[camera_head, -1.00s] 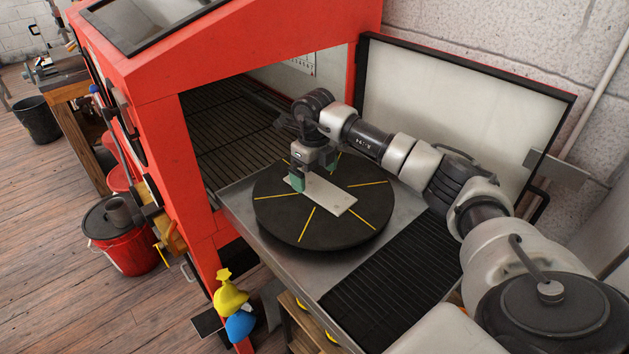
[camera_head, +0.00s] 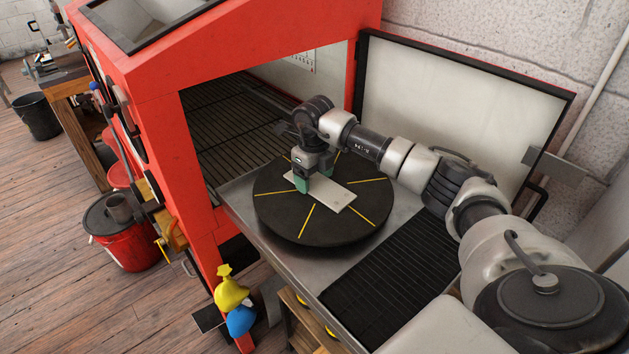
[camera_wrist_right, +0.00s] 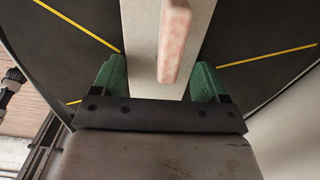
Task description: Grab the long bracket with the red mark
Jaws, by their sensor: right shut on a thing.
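The long bracket (camera_head: 338,198) is a pale, flat strip lying on the black turntable (camera_head: 325,230). In the right wrist view the strip (camera_wrist_right: 140,45) runs away from me, with an upright pinkish, faintly mottled piece (camera_wrist_right: 175,40) standing over it. I cannot make out a distinct red mark. My right gripper (camera_head: 308,183) is down at the strip's far-left part, its green fingers on either side of it. The fingers' lower ends are partly hidden. My left gripper is not in view.
The turntable has yellow radial lines and sits on a metal shelf before the open red cabinet (camera_head: 205,215). An open door panel (camera_head: 450,110) stands behind my arm. A black ribbed mat (camera_head: 390,290) lies nearer. A red bucket (camera_head: 130,250) stands on the floor at left.

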